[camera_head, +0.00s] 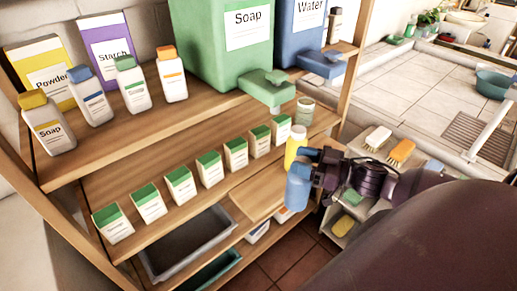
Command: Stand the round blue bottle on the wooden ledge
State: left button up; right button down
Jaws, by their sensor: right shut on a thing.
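The round blue bottle (297,193) is upright at the front right of the wooden shelf unit. My right gripper (309,168) reaches in from the right and is shut on its upper part, hiding some of it. A light wooden ledge (257,188) juts out just left of the bottle, below the row of small soap boxes. I cannot tell whether the bottle touches it. My left gripper is not in view.
A yellow bottle (295,146) stands close behind the blue one. Several green-topped boxes (209,168) line the middle shelf. A grey tray (188,245) sits below. Brushes (401,151) lie on a stand at right. The ledge's top looks clear.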

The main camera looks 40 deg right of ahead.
jog(key=w+a+f, duration=0.3)
jog(key=w+a, duration=0.4)
jog(key=w, duration=0.4)
jog(key=shift+w+a+f, duration=0.15)
jog(key=shift+w+f, duration=0.1)
jog(key=shift+w, duration=0.15)
jog(key=c, duration=0.5)
grip_release()
jog(key=v, duration=1.2)
jog(key=shift+a, duration=0.1)
jog(key=s+a+f+m+g+h, duration=0.1)
jog(key=s+a+f+h, duration=0.2)
jog(key=f, duration=0.3)
jog(key=s+a+f+m+g+h, duration=0.1)
jog(key=s+a+f+m+h, duration=0.1)
jog(key=f, duration=0.4)
jog(key=s+a+f+m+g+h, duration=0.1)
jog(key=s+a+f+m+h, duration=0.1)
jog(key=s+a+f+h, duration=0.2)
jog(key=shift+s+a+f+g+h, duration=0.15)
jog(key=shift+s+a+f+h, duration=0.1)
jog(key=shift+f, duration=0.35)
jog(key=shift+s+a+f+g+h, duration=0.2)
jog(key=shift+s+f, duration=0.1)
jog(key=shift+f, duration=0.25)
